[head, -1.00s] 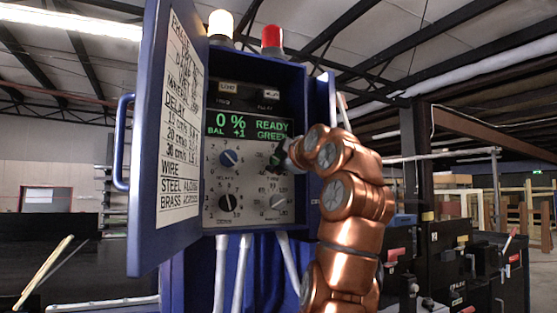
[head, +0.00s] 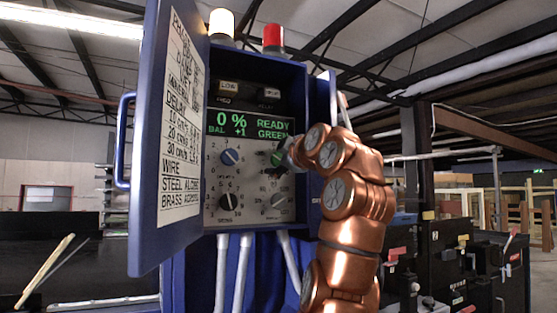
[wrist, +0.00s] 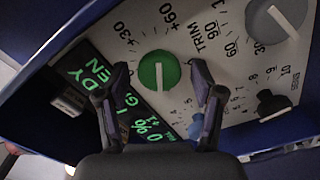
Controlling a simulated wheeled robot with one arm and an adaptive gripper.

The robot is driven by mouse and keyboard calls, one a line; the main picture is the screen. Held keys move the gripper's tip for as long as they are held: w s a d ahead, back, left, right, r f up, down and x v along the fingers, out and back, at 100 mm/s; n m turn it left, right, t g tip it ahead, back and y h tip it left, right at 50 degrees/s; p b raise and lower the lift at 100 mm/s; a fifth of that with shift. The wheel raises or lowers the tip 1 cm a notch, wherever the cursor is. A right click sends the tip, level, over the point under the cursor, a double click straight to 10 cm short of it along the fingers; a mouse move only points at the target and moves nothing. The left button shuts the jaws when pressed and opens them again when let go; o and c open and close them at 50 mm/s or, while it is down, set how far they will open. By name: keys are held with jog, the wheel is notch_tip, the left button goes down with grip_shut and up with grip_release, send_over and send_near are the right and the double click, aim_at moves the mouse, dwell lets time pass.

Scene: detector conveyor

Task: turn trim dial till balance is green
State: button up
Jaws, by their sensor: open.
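The green trim dial (wrist: 159,71) sits between the two fingers of my gripper (wrist: 160,80) in the wrist view. The fingers are open, one on each side, with a gap to the dial. Its white pointer line runs nearly upright in that picture. In the head view the green dial (head: 277,158) shows just left of my arm's end, which hides part of the panel. The display (head: 248,125) reads 0 %, BAL +1, READY and GREEN in green letters.
A blue dial (head: 229,157), a black dial (head: 228,202) and a grey dial (head: 278,201) surround the trim dial. The open cabinet door (head: 165,160) stands at left. A white lamp (head: 221,22) and a red lamp (head: 273,36) top the cabinet.

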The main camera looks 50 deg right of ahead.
jog(key=v, duration=1.2)
jog(key=shift+w+a, duration=0.1)
dwell(0.4)
